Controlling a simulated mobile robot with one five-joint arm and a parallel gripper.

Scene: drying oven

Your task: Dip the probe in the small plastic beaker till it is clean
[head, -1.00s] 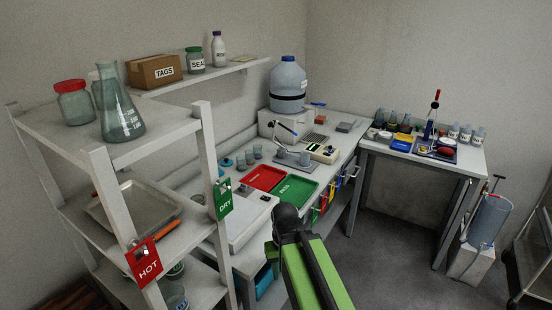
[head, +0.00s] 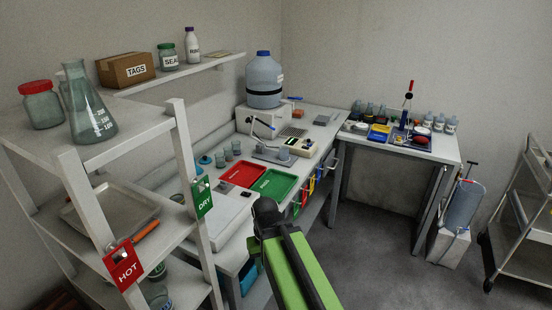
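A bench meter (head: 298,145) stands on the white bench with a thin jointed holder arm (head: 262,124) beside it. The probe is too small to make out for certain on that arm. A small beaker (head: 283,153) stands by the meter. Several more small beakers (head: 228,155) stand to the left, near the wall; I cannot tell which is plastic. My green arm reaches in from the bottom, and its dark end, my gripper (head: 266,212), is in front of the bench's near edge, well short of the meter. Its fingers cannot be made out.
A red tray (head: 242,173) and a green tray (head: 272,184) lie on the bench. A white rack (head: 75,165) with glassware stands close on the left. A second table (head: 440,150) and a trolley (head: 520,220) are at right. The grey floor between is clear.

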